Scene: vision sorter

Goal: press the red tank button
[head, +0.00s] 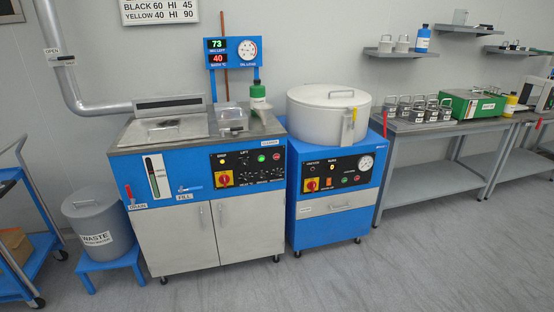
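The blue tank machine (160,165) with a grey top stands at the middle left. On its dark front panel (245,168), a small round red button (277,156) sits at the upper right, just right of a green button (262,158). Neither of my grippers is in view.
A blue machine with a round lidded drum (310,108) stands close on the right and has its own panel (335,174). A grey waste bin (98,225) sits on a blue stand at the left. The floor (300,285) in front is clear.

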